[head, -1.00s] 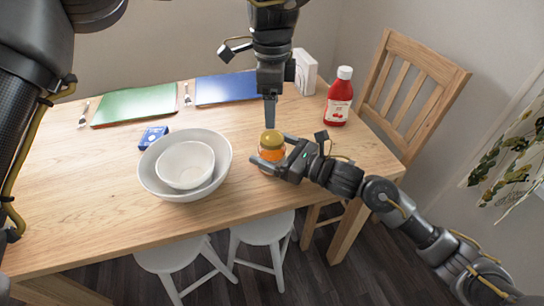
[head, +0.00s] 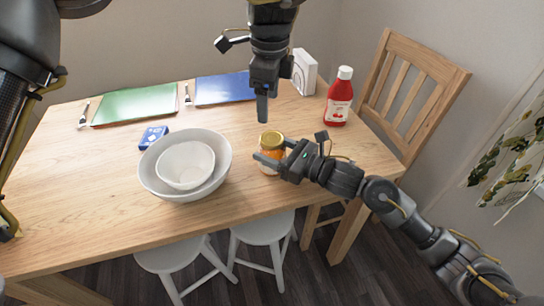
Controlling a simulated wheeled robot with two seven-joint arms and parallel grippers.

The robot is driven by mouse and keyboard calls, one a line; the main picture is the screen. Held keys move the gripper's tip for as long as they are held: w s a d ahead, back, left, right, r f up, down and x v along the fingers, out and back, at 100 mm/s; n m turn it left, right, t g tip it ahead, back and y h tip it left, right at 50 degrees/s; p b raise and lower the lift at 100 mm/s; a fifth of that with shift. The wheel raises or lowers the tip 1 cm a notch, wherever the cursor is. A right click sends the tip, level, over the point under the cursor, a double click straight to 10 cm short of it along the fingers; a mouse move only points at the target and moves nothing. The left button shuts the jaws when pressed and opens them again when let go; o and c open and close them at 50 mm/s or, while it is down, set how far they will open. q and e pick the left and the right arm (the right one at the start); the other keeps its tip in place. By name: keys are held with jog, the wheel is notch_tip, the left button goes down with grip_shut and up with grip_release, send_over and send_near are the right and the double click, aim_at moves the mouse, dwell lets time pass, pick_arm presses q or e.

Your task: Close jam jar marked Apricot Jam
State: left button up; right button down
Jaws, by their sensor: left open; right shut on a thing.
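The jam jar (head: 268,168) stands near the table's front edge, right of the bowls, with orange contents and a gold lid (head: 271,140) sitting on its top. Its label is too small to read, and how tightly the lid sits cannot be told. My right gripper (head: 271,157) is shut around the jar's body just below the lid and hides part of it. My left gripper (head: 262,108) is open and empty, pointing down above and slightly behind the lid, apart from it.
Nested white bowls (head: 186,190) stand left of the jar. A red ketchup bottle (head: 339,98) and a white napkin holder (head: 304,72) are at the back right. Green (head: 136,105) and blue (head: 224,88) placemats lie along the back. A small blue box (head: 154,136) lies behind the bowls.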

aim_at(272, 138)
pick_arm(q)
jog(key=m, duration=0.4)
jog(key=f+m, duration=0.1)
jog(key=m, duration=0.2)
jog(key=shift+s+d, duration=0.35)
jog(key=shift+d, duration=0.05)
jog(key=shift+f, duration=4)
jog(key=c, duration=1)
jog(key=m, duration=0.8)
jog(key=o, duration=1.2)
jog(key=shift+c, duration=0.2)
